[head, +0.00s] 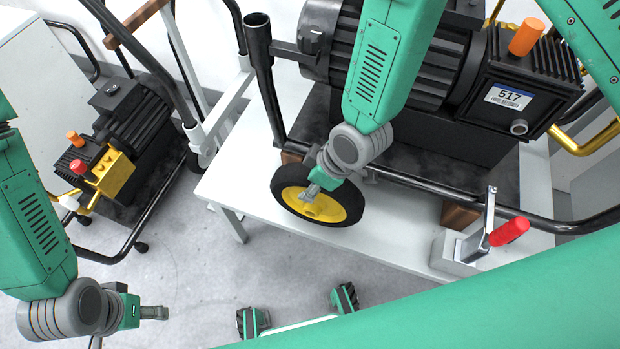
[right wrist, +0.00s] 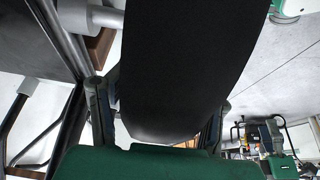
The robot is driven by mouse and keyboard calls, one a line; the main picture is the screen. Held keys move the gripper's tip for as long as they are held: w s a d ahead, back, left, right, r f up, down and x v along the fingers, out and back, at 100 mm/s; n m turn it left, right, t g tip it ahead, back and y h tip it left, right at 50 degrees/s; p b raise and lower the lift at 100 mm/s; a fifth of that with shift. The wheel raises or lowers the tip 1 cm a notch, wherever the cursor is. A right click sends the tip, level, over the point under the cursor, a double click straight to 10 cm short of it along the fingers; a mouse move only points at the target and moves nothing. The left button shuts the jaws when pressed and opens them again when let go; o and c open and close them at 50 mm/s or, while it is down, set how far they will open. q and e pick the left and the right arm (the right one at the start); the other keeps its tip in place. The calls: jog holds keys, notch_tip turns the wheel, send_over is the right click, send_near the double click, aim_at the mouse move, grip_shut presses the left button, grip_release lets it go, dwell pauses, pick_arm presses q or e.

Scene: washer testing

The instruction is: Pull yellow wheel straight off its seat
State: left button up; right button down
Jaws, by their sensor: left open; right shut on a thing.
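The yellow wheel (head: 345,200), a black tyre with a yellow hub, is at the near left corner of the black pump cart frame (head: 268,95), over the white table's front edge. My right gripper (head: 318,188) is shut on the wheel, with its fingers over the hub and rim. In the right wrist view the black tyre (right wrist: 190,65) fills the space between the two fingers. A pale grey cylinder (right wrist: 92,16) shows beside the tyre there; whether it touches the wheel is hidden. My left gripper (head: 155,312) is open and empty over the floor at lower left.
A large black pump (head: 430,80) with label 517 sits on the cart on the white table (head: 400,235). A red-handled clamp (head: 508,232) stands at the table's right. A second pump cart (head: 125,130) stands on the floor at left. Floor between is clear.

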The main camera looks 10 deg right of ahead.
aim_at(307, 204)
jog(key=shift+s+a+p, duration=0.15)
jog(key=shift+s+a, duration=0.25)
jog(key=shift+s, duration=0.3)
jog(key=shift+s+a+p, duration=0.15)
jog(key=shift+s+a, duration=0.2)
jog(key=shift+s, duration=0.35)
jog(key=shift+s+a+r+p, duration=0.1)
jog(key=shift+s+a+p, duration=0.2)
jog(key=shift+s+a, duration=0.5)
jog(key=shift+s, duration=0.1)
jog(key=shift+s+a, duration=0.8)
jog(key=shift+a, duration=0.05)
jog(key=shift+p, duration=0.3)
jog(key=shift+s+a+r+p, duration=0.25)
jog(key=shift+s+r+p, duration=0.2)
jog(key=shift+r, duration=0.25)
jog(key=shift+s+a+r+p, duration=0.3)
jog(key=shift+s+r+p, duration=0.05)
jog(key=shift+r+p, duration=0.3)
jog(key=shift+s+a+r+p, duration=0.25)
jog(key=shift+s+r+p, duration=0.2)
jog(key=shift+r, duration=0.25)
